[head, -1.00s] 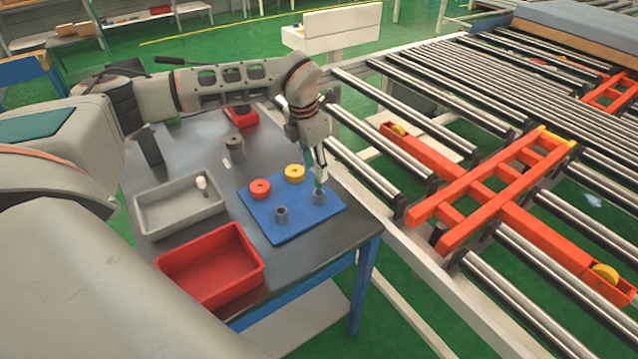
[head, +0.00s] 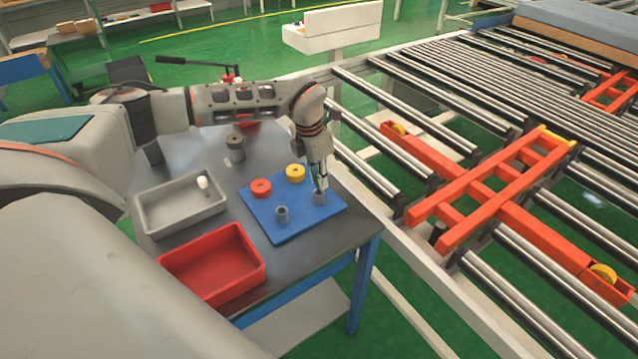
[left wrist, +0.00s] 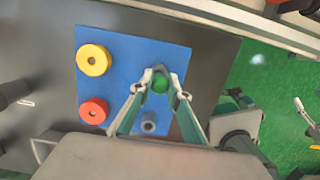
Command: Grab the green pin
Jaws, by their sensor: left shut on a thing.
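The green pin (left wrist: 160,84) shows as a round green top between the fingertips in the left wrist view. My left gripper (left wrist: 160,88) is shut on it, over a grey socket at the right corner of the blue board (head: 268,226). In the head view my left gripper (head: 319,184) points down at that grey socket (head: 319,197), and the fingers mostly hide the pin. I cannot tell how deep the pin sits in the socket. My right gripper is not in view.
The board also carries a red ring (head: 260,188), a yellow ring (head: 295,173) and another grey socket (head: 282,214). A grey tray (head: 180,222) with a white piece and a red tray (head: 212,264) stand left. A roller conveyor (head: 400,190) runs along the right.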

